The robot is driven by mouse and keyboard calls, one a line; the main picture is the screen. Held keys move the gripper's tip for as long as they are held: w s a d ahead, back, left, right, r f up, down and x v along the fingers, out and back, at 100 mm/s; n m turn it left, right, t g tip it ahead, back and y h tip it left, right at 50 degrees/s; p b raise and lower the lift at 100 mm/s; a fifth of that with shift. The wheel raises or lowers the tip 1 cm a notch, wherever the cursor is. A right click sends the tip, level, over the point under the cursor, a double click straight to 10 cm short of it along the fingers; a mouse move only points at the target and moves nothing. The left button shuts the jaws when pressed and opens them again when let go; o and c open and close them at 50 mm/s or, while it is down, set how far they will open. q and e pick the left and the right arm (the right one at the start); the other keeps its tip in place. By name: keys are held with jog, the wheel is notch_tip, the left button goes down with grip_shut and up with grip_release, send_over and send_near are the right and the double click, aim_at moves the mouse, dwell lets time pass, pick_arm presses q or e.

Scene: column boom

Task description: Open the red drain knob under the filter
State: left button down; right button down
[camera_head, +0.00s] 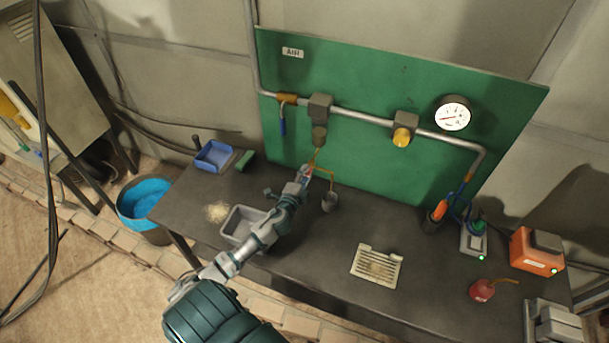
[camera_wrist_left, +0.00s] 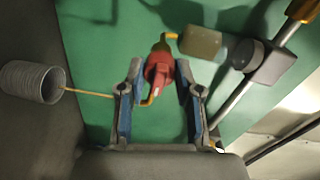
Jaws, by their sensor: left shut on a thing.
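The filter hangs from a grey block on the pipe; its small bowl (camera_head: 319,137) shows in the head view and also in the left wrist view (camera_wrist_left: 200,42). The red drain knob (camera_wrist_left: 158,70) is under the bowl, with a thin yellow tube running from it towards a grey cup (camera_head: 329,202). My left gripper (camera_head: 305,171) is at the knob below the filter. In the left wrist view its two blue-padded fingers stand on either side of the knob, shut on it. The knob is mostly hidden in the head view. My right gripper does not show.
A green panel (camera_head: 380,150) carries the pipe, a yellow knob (camera_head: 401,137), a gauge (camera_head: 453,114) and a blue-handled valve (camera_head: 283,120). On the bench, a grey tray (camera_head: 236,238) lies under my left arm. A slotted plate (camera_head: 377,266) and red oiler (camera_head: 482,291) stand right.

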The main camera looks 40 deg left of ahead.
pick_arm(q)
jog(key=c, duration=0.9)
grip_release()
jog(key=shift+o, duration=0.6)
jog(key=shift+w+f, duration=0.1)
jog(key=shift+w, duration=0.05)
jog(key=v, duration=1.2)
jog(key=shift+a, duration=0.1)
